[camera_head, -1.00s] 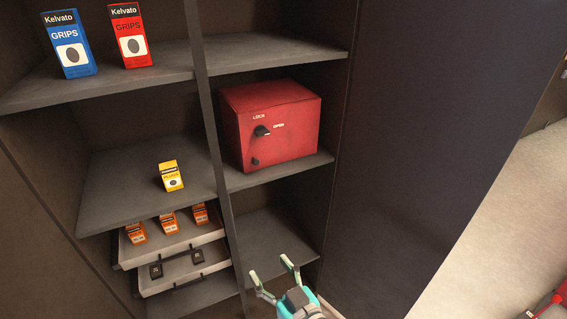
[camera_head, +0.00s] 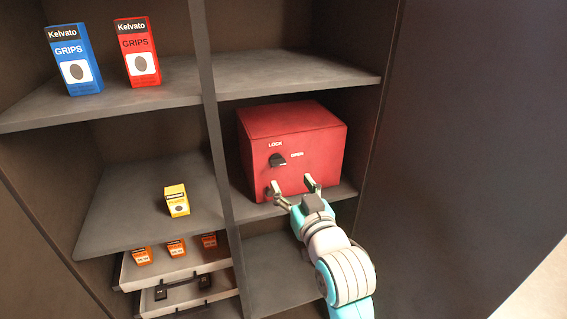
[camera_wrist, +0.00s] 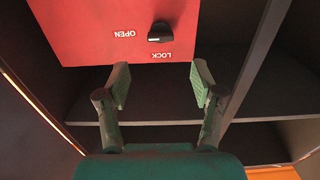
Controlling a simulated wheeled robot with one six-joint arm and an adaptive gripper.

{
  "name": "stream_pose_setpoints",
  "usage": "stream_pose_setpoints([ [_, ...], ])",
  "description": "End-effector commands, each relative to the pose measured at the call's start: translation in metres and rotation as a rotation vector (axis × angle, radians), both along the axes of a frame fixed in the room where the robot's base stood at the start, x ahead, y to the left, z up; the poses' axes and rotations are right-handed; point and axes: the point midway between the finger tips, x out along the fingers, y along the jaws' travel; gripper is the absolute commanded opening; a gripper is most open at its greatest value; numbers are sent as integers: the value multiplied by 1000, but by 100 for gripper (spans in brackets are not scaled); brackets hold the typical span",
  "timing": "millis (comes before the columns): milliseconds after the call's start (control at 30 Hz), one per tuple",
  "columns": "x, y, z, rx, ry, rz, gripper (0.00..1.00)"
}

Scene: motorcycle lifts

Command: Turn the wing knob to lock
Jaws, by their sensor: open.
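A red box (camera_head: 312,127) sits on the middle shelf of the right column. Its front has a black wing knob (camera_head: 278,160), with LOCK printed above it and OPEN to its right. In the wrist view the picture is upside down, and the wing knob (camera_wrist: 160,32) lies sideways with its pale end toward the OPEN label. My gripper (camera_head: 292,184) is open and empty in front of the lower part of the box, below the knob. In the wrist view my gripper (camera_wrist: 160,80) has its fingers apart, with the knob beyond the gap, untouched.
A shelf post (camera_head: 213,130) stands left of the box. A yellow carton (camera_head: 177,201) sits on the left shelf, above drawers with orange cartons (camera_head: 176,249). Blue (camera_head: 73,60) and red grips cartons (camera_head: 138,53) stand at upper left. A dark panel (camera_head: 450,150) closes the right side.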

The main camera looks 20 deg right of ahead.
Motion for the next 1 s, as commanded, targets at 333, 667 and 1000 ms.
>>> stream_pose_setpoints([
  [333,61,0,1,0,0,0,67],
  [667,89,0,0,0,-1,0,67],
  [1000,90,0,0,0,0,0,54],
])
